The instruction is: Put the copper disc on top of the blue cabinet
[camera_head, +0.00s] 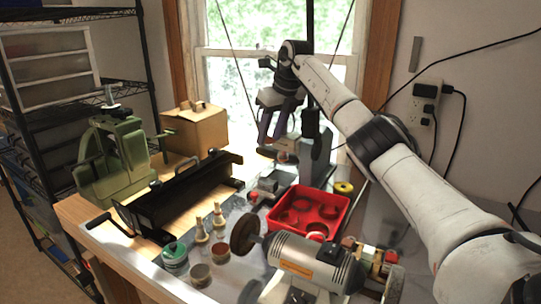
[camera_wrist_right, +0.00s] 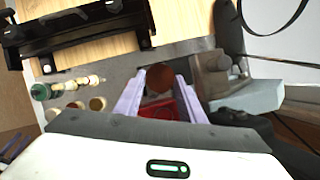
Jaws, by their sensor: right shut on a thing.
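My right gripper (camera_head: 272,137) hangs above the far side of the workbench, in front of the window, with its lilac fingers pointing down. It is shut on the copper disc. In the right wrist view the reddish-brown copper disc (camera_wrist_right: 159,77) shows between the fingertips, held above the bench. In the head view the disc is too small to make out at the fingers. I see no clear blue cabinet; there are dark blue containers (camera_head: 27,166) on the rack at the left edge.
A red tray (camera_head: 341,222) with round parts lies below and right of the gripper. A grey machine (camera_head: 318,152) stands close beside it. A bench grinder (camera_head: 310,262), black sheet bender (camera_head: 185,195), green press (camera_head: 118,160) and cardboard box (camera_head: 196,130) crowd the bench.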

